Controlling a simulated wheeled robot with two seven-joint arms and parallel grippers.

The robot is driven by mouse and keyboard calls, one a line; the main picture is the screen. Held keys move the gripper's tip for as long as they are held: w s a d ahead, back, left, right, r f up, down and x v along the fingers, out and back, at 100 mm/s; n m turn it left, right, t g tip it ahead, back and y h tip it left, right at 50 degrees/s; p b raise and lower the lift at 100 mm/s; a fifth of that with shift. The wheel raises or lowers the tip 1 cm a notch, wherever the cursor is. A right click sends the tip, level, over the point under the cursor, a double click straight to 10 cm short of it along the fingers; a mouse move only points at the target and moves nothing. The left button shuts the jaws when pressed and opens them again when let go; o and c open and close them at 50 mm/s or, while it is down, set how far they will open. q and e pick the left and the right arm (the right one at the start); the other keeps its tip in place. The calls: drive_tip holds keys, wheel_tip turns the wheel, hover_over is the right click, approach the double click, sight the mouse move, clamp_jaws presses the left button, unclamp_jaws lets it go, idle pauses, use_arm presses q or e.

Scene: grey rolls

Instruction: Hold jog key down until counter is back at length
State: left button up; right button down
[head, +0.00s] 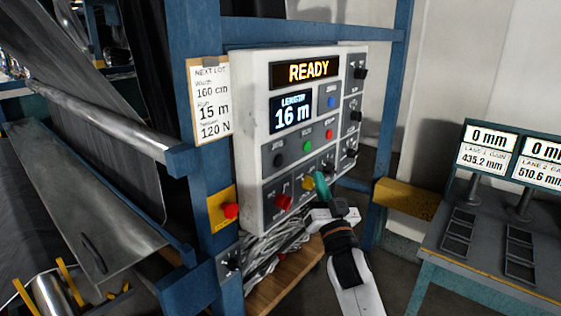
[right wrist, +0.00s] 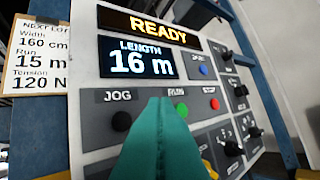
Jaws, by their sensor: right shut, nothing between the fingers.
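The control panel (head: 252,140) is light grey, with an amber display (head: 308,71) reading READY. Its counter (head: 291,113) reads LENGTH 16 m, and so does the counter in the right wrist view (right wrist: 139,60). The jog key (head: 279,160) is a black round button; in the right wrist view it (right wrist: 121,121) sits under the label JOG, left of the fingers. My right gripper (head: 321,180) has teal fingers, shut and empty, in front of the panel's lower part. In the right wrist view the fingertips (right wrist: 161,100) partly cover the area beside the green button. Contact cannot be told.
A lot card (head: 211,101) reads Run 15 m. Near the jog key are green (head: 307,146), blue (head: 332,102), red (head: 329,134) and yellow (head: 307,183) buttons, and a red switch (head: 283,202). A red stop button (head: 231,210) sits on a yellow box at left.

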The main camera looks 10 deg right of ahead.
sight(279, 161)
drive_tip(key=shift+s+d+r, duration=0.1)
drive_tip(key=shift+r, duration=0.25)
drive_tip(key=w+a+b, duration=0.5)
drive_tip(key=w, duration=0.2)
drive_tip(key=shift+a, duration=0.25)
drive_tip(key=shift+f, duration=0.1)
idle(2.0)
drive_tip(key=shift+w+a, duration=0.25)
drive_tip(key=shift+w, duration=0.1)
